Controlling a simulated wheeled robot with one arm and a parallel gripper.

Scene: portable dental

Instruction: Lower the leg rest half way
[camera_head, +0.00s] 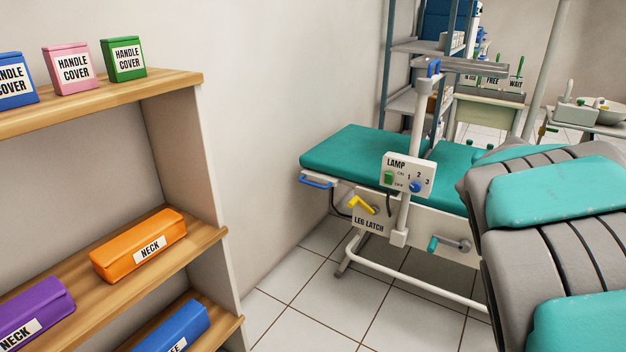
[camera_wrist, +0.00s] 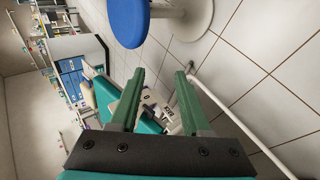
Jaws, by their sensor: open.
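The leg rest (camera_head: 350,150) is a flat teal pad at the left end of the chair in the head view, and it looks about level. A blue handle (camera_head: 316,182) sits at its left end. Below it, a yellow lever (camera_head: 362,204) sits by the plate marked LEG LATCH (camera_head: 369,219). A crank with a teal knob (camera_head: 433,244) is on the side frame to the right. My gripper (camera_wrist: 160,74) is open and empty in the wrist view, its two green fingers apart. Part of the teal padding (camera_wrist: 104,93) shows beyond the left finger. The gripper does not show in the head view.
A lamp switch box (camera_head: 407,175) on a post stands before the padding. A wooden shelf (camera_head: 140,100) with labelled boxes is at left. My grey and teal arm fills the right. Tiled floor (camera_head: 310,290) is clear between. A blue stool (camera_wrist: 128,20) shows in the wrist view.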

